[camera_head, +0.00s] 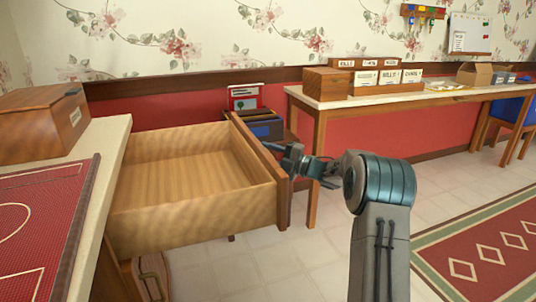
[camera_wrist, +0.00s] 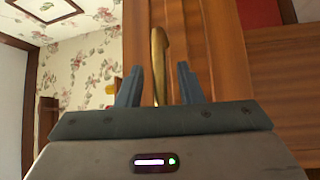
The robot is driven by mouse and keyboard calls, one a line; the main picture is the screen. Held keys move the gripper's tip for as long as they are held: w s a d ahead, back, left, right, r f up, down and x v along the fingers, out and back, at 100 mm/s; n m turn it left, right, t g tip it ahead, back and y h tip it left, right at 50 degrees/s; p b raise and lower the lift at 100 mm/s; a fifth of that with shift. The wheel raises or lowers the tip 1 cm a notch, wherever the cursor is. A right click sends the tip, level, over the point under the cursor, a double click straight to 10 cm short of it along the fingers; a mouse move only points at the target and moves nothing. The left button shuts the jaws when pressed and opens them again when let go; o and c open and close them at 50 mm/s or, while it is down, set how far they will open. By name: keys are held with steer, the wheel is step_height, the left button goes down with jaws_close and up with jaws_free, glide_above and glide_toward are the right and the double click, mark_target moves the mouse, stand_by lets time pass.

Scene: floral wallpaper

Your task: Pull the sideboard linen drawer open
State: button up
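The wooden linen drawer (camera_head: 190,222) of the sideboard (camera_head: 112,150) is pulled far out in the head view, and its inside is empty. My gripper (camera_head: 282,152) is at the outer side of the drawer front (camera_head: 262,160). In the wrist view, a brass handle (camera_wrist: 158,55) stands between the two fingers of my gripper (camera_wrist: 159,85), with a gap on each side. The fingers are apart, around the handle and not closed on it. The handle is hidden in the head view.
A wooden box (camera_head: 38,125) and a red mat (camera_head: 40,235) lie on the sideboard top. A long table (camera_head: 420,97) with labelled boxes stands behind at the right. A patterned rug (camera_head: 490,250) lies on the tiled floor at the right.

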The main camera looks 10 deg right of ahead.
steer(key=p+v, duration=0.2)
steer(key=v, duration=1.2)
steer(key=shift+p, duration=0.3)
